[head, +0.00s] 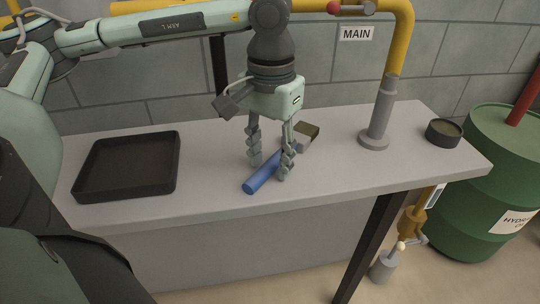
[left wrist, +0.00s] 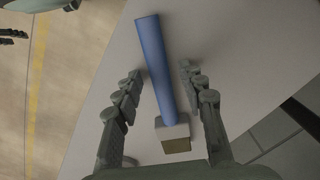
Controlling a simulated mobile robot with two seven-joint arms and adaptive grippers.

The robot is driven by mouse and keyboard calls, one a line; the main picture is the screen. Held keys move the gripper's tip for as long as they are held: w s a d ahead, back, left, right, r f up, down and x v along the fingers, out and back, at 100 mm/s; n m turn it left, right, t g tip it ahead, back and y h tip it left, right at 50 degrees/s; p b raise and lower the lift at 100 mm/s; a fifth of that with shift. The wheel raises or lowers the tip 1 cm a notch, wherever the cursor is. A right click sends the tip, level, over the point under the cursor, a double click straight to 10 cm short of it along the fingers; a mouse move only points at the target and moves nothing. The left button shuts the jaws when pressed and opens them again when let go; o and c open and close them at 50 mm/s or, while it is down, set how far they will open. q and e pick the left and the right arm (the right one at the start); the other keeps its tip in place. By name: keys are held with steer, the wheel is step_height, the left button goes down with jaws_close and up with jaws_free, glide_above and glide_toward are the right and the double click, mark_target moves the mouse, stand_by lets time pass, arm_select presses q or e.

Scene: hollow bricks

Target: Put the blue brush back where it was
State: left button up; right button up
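The blue brush (head: 262,176) lies on the grey bench, its handle pointing toward the front edge and its block head with brownish bristles (head: 307,131) toward the wall. My left gripper (head: 270,173) is open and low over the bench, pointing down, with its fingers on either side of the handle. In the left wrist view the blue handle (left wrist: 154,65) runs between the two spread fingers (left wrist: 160,75), with a gap on each side. The brush head is nearest the palm there. Grey finger-like parts, perhaps of my right gripper (left wrist: 14,36), show at that view's upper left.
A black shallow tray (head: 85,190) sits on the bench at left. A grey post with a flange (head: 376,135) under a yellow pipe and a small dark round dish (head: 444,128) stand at right. A green drum (head: 490,170) is beyond the bench end. The front middle of the bench is clear.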

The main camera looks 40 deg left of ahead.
arm_select(q)
step_height(320, 180, up, 12)
stand_by(0.6)
